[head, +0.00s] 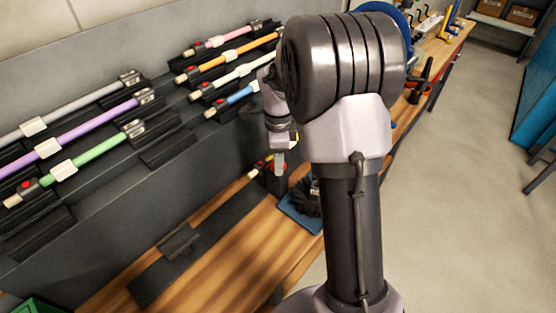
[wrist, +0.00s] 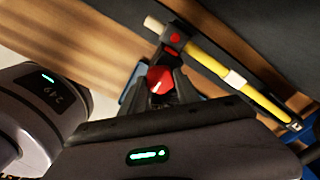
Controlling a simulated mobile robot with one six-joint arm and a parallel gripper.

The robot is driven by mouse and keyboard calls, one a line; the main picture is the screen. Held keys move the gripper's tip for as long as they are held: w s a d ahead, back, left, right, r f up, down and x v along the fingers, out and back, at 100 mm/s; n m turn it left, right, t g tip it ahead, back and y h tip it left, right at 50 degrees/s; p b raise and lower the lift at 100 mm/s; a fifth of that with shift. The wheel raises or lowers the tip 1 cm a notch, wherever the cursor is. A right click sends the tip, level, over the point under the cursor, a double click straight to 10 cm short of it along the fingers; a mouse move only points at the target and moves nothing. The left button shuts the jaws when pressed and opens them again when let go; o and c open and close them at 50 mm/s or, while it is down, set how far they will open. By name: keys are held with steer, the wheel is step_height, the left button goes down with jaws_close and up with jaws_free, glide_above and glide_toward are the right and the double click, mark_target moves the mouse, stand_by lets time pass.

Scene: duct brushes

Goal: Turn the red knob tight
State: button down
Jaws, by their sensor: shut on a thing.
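The red knob (wrist: 159,80) shows in the wrist view at the middle. It has a pale pointer mark on its top. It sits by the dark end fitting of a yellow rod (wrist: 250,90), which lies across the upper right. My gripper (wrist: 160,90) is shut on the red knob, with its dark fingers on either side of it. In the head view my gripper (head: 278,165) points down near the rod's end fitting (head: 258,168) above the bench. My arm hides much of the bench there, and the knob is hard to make out.
Dark racks on the left hold several coloured rods, among them a purple rod (head: 75,140) and a green rod (head: 97,150). A dark round brush (head: 308,196) sits on a blue tray (head: 292,213) beside my arm. The wooden bench (head: 235,265) is bare at its front.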

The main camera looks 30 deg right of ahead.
stand_by(0.3)
steer(key=c, duration=0.9)
jaws_free()
step_height(320, 180, up, 18)
steer(key=p, duration=0.6)
steer(key=shift+f+p, duration=0.25)
steer(key=shift+p, duration=0.1)
